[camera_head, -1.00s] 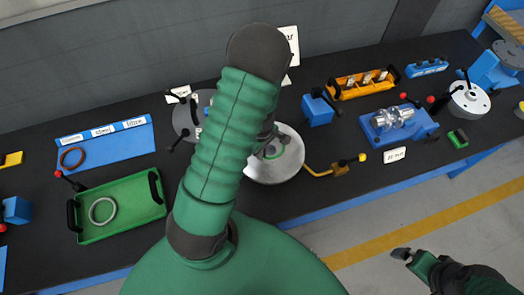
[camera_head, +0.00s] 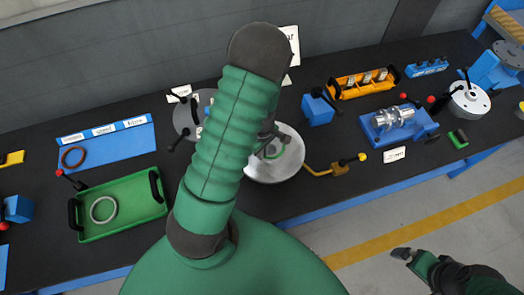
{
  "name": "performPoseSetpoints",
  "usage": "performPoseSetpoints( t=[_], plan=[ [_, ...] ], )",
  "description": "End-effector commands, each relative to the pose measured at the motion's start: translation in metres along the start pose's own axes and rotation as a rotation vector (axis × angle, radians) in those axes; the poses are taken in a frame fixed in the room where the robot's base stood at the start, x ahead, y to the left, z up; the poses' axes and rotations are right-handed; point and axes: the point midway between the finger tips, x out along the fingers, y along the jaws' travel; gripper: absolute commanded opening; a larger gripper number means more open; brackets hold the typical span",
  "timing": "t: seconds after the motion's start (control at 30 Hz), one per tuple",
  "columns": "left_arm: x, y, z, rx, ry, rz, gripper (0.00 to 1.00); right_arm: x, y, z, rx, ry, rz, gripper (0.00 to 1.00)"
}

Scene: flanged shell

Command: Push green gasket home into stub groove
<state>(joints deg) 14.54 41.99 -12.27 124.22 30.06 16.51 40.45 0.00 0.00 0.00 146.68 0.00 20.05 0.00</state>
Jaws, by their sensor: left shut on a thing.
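My green left arm reaches up across the middle of the view. Its dark gripper (camera_head: 267,138) is over the round silver flanged shell (camera_head: 290,168), partly hidden behind my forearm. The green gasket (camera_head: 273,151) shows as a small green arc at the middle of the shell, right at the left gripper's fingertips, which are shut on it. The stub groove is hidden or too small to make out, so I cannot tell how deep the gasket sits. My right gripper (camera_head: 403,254) hangs at the lower right, away from the bench; its jaw opening is unclear.
A green tray (camera_head: 120,232) with a pale ring (camera_head: 103,209) stands at the left, below a blue board (camera_head: 120,146) with a brown ring (camera_head: 73,157). A yellow-knobbed lever (camera_head: 340,169) lies right of the shell. A blue fixture (camera_head: 378,128) holds a metal part farther right.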

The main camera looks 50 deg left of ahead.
Motion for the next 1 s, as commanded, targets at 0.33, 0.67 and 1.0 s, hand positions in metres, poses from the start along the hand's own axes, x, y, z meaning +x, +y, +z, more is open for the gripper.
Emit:
performPoseSetpoints(
  t=[0.33,0.67,1.0],
  plan=[
    [-0.0002,-0.0001,0.0010,0.000,0.000,0.000,0.00,-0.0010,0.0000,-0.0002,0.000,0.000,0.000,1.00],
    [-0.0002,-0.0002,0.0002,0.000,0.000,0.000,0.00,-0.0024,0.0000,-0.0006,0.000,0.000,0.000,1.00],
    [0.0055,-0.0003,0.0002,0.000,0.000,0.000,0.00,0.0022,0.0000,0.0005,0.000,0.000,0.000,1.00]
  ],
)
